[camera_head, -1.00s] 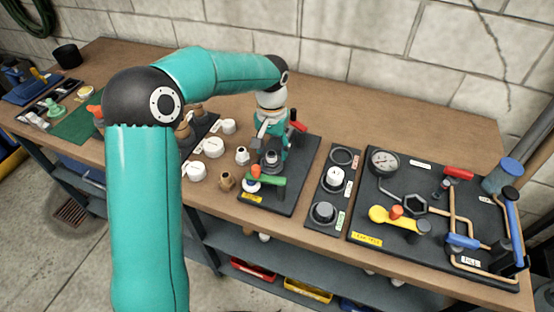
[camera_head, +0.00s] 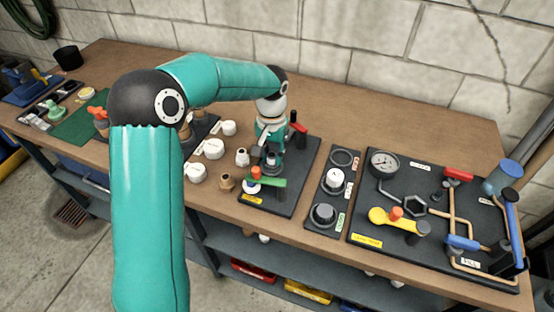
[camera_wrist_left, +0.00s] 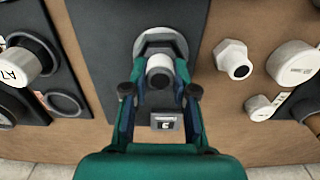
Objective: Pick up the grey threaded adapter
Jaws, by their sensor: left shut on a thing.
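The grey threaded adapter (camera_wrist_left: 158,67) is a short grey cylinder on a hex-shaped collar, on a dark board (camera_head: 297,170). In the wrist view it sits between the fingers of my left gripper (camera_wrist_left: 160,82), which is shut on it. In the head view my left gripper (camera_head: 271,150) points down over the board, and the adapter (camera_head: 271,166) shows only in part below the fingers. Whether it is clear of the board I cannot tell. My right gripper is in neither view.
A green-handled valve (camera_head: 267,182) stands close in front of the gripper. A pale hex fitting (camera_head: 242,157) and white caps (camera_head: 213,148) lie to the left. A panel with a gauge (camera_head: 384,163) and pipes stands to the right. The bench's back is clear.

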